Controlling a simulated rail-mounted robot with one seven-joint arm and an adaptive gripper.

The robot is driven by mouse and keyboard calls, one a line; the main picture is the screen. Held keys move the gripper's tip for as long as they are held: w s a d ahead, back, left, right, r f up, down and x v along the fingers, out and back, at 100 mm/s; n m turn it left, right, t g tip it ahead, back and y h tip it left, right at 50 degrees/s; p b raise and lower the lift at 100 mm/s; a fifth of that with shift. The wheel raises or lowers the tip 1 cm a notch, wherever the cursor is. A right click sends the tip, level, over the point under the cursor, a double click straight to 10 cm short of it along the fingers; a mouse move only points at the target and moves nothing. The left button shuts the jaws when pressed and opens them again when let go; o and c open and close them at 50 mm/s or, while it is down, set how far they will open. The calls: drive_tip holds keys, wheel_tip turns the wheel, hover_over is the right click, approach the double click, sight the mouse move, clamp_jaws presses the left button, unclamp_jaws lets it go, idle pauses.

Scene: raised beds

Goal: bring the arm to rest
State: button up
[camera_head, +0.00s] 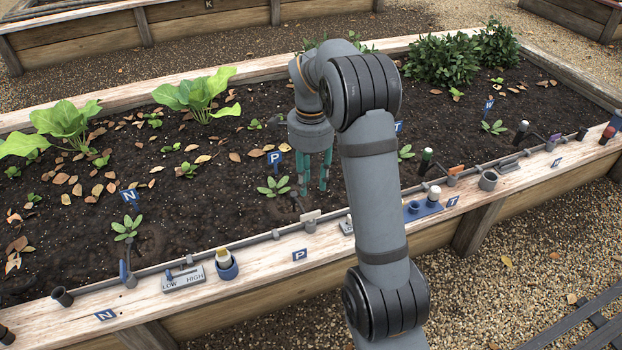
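My gripper (315,178) hangs pointing down over the dark soil of the raised bed (350,235), with teal fingers. The fingers stand apart with soil showing between them, and I see nothing held. It is just right of a small seedling (273,187) and the blue P sign (275,158). My arm rises from the bottom of the view, bends over the bed's near edge and hides part of the soil and rim behind it. I cannot tell whether the fingertips touch the soil.
The near rim carries a LOW/HIGH slider (183,280), a blue cup (227,266), a blue tray (421,210) and several tubes. Leafy plants (198,95) grow at left, bushes (443,60) at the back right. Gravel (500,270) lies open at the lower right.

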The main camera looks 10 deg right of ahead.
sight(311, 214)
drive_tip(key=shift+f, duration=0.1)
wheel_tip(311, 214, down, 12)
drive_tip(key=shift+r, duration=0.1)
drive_tip(key=shift+n, duration=0.3)
idle(0.4)
